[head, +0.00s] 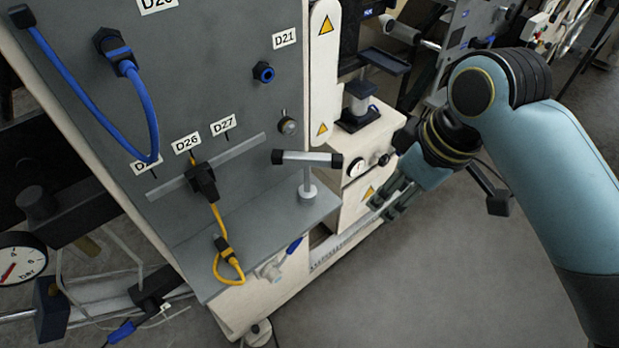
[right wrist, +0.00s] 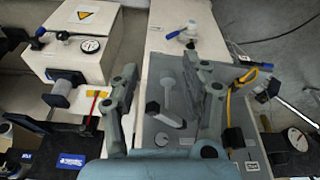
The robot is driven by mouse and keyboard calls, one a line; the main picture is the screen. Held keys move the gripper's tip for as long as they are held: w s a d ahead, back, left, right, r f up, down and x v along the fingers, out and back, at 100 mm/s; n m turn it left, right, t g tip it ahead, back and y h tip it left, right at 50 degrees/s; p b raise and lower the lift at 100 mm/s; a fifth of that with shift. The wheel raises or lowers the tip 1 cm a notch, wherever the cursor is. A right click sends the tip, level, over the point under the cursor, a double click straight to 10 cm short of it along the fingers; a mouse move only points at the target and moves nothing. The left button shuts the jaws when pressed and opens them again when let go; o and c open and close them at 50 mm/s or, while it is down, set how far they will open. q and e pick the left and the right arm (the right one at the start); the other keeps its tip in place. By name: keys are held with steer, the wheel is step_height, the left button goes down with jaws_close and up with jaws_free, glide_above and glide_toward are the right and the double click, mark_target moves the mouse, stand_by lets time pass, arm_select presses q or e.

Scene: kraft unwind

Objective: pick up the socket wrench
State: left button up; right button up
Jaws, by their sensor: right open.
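The socket wrench (head: 308,157), which I take to be the T-shaped tool, has a silver crossbar with black ends on a thin upright post. It stands on the grey shelf (head: 255,222) of the machine, near the shelf's right end. My right gripper (head: 388,200) is open and empty, to the right of the wrench and apart from it. In the right wrist view its two fingers (right wrist: 160,66) are spread over the shelf. A dark end and pale bar (right wrist: 168,115) between them look like the wrench, but its outline is unclear there. My left gripper is not in view.
The grey upright panel (head: 220,90) carries blue and yellow cables beside the shelf. A yellow cable (head: 224,270) hangs over the shelf's front edge. A valve with a blue handle (head: 275,266) sits below it. A cream cabinet (head: 365,150) stands behind. Bare floor (head: 430,285) lies right of the shelf.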

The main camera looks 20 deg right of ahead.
mark_target(314, 155)
steer(key=w+a+r+n+y, duration=0.1)
steer(key=w+n, duration=0.1)
steer(key=w, duration=0.1)
steer(key=w+a+r+n, duration=0.2)
steer(key=w, duration=0.2)
steer(key=w+a+r+n+g+y, duration=0.1)
steer(key=w+a+r+n, duration=0.1)
steer(key=w, duration=0.2)
steer(key=shift+w+a+y, duration=0.15)
steer(key=shift+w+y, duration=0.1)
steer(key=shift+y, duration=0.05)
steer(key=shift+n, duration=0.4)
steer(key=x, duration=0.5)
steer(key=shift+w+a, duration=0.2)
steer(key=shift+a, duration=0.05)
steer(key=x, duration=0.5)
steer(key=shift+s+f, duration=0.1)
steer(key=shift+f, duration=0.25)
steer(key=shift+r, duration=0.1)
jaws_close()
